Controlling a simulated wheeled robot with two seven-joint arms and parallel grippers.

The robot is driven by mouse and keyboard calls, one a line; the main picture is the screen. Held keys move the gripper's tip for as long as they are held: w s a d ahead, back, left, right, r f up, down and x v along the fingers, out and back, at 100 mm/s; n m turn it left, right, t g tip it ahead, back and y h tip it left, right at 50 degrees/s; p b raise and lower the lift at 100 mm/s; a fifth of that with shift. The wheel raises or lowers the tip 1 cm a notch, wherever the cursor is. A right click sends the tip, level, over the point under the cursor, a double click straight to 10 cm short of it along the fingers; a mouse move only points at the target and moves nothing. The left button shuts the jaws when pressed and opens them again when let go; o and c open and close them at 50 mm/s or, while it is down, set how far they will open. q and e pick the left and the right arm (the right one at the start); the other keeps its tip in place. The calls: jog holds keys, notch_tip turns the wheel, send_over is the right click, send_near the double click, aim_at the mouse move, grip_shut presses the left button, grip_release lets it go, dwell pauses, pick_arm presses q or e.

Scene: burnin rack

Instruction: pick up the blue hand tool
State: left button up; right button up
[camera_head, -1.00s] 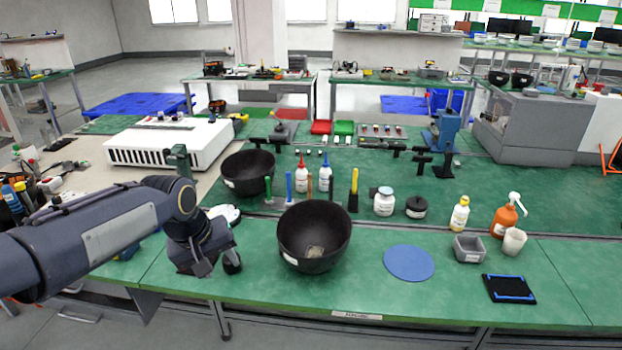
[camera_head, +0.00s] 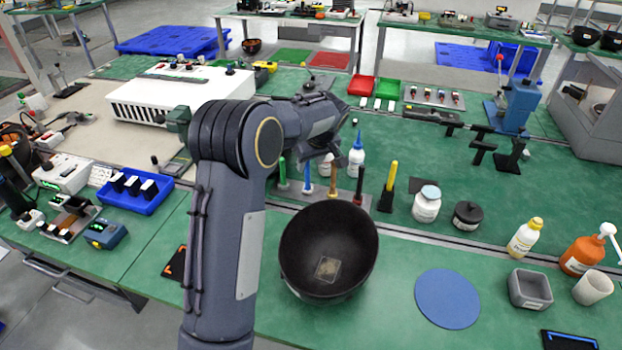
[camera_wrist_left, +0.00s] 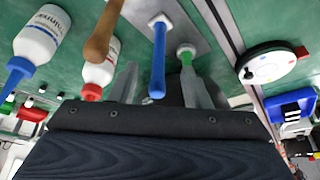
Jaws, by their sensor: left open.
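The blue hand tool (camera_head: 307,178) stands upright in a grey rack behind the black bowl, in a row with other tools. The open fingers also show in the left wrist view (camera_wrist_left: 160,82). My right gripper is not in view.
A green-handled tool (camera_wrist_left: 187,58) and a brown-handled tool (camera_wrist_left: 104,32) stand close on either side. White bottles (camera_head: 356,155) are just behind the rack. The large black bowl (camera_head: 328,250) is in front. A blue disc (camera_head: 447,298) lies to the right.

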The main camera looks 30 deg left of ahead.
aim_at(306, 169)
pick_arm(q)
jog(key=x, duration=0.3)
jog(key=p+x, duration=0.1)
jog(key=shift+w+a+f, duration=0.2)
jog(key=shift+w+a, duration=0.2)
jog(key=shift+a+f, duration=0.1)
jog(key=shift+f, duration=0.35)
grip_shut()
